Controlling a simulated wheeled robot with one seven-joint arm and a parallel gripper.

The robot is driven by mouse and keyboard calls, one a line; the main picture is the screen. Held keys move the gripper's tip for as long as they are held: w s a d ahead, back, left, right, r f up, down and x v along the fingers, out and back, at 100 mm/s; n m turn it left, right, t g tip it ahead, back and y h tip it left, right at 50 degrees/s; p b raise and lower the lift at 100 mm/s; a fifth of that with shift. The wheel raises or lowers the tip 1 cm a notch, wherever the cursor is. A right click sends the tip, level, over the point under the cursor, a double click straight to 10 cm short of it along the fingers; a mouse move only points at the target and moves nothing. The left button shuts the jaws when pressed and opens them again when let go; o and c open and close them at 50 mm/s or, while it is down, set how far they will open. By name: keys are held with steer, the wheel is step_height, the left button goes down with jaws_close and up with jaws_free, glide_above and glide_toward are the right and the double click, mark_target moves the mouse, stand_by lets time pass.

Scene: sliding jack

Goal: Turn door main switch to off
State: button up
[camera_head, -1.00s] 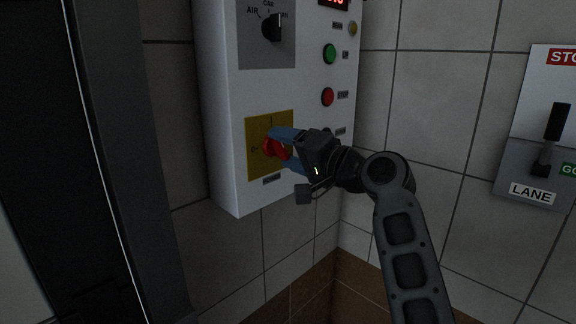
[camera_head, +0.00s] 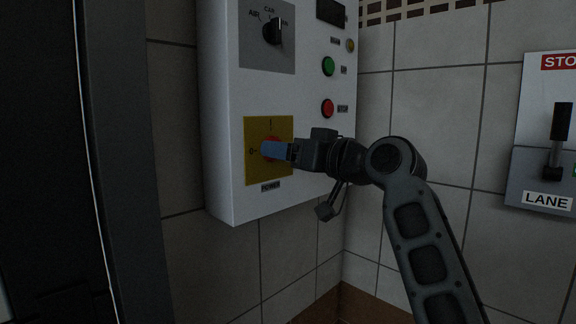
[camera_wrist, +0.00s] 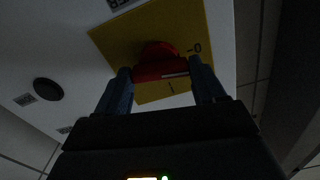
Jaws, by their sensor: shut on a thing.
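The red power knob (camera_head: 270,143) sits on a yellow plate (camera_head: 284,176) low on the white control box, above a POWER label. The plate has an I mark at its top and a 0 mark at its left. My gripper (camera_head: 274,150) has its blue fingers around the knob, and they hide much of it. In the wrist view the red knob (camera_wrist: 160,66) is between the two blue fingertips (camera_wrist: 163,77), with a pale line across its edge. The fingers are shut on it. Which mark the knob points to is hard to tell.
The white box also carries a black selector (camera_head: 273,31), a green button (camera_head: 328,66), a red button (camera_head: 327,108) and a dark display (camera_head: 331,12). A LANE lever panel (camera_head: 548,150) hangs at right. A dark door frame (camera_head: 110,150) stands at left.

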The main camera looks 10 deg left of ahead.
steer(key=shift+f+n+b, duration=0.15)
steer(key=shift+n+b, duration=0.55)
steer(key=shift+n, duration=0.4)
steer(key=o, duration=1)
steer(key=shift+o, duration=0.2)
steer(key=v, duration=0.7)
steer(key=shift+s+d, duration=0.3)
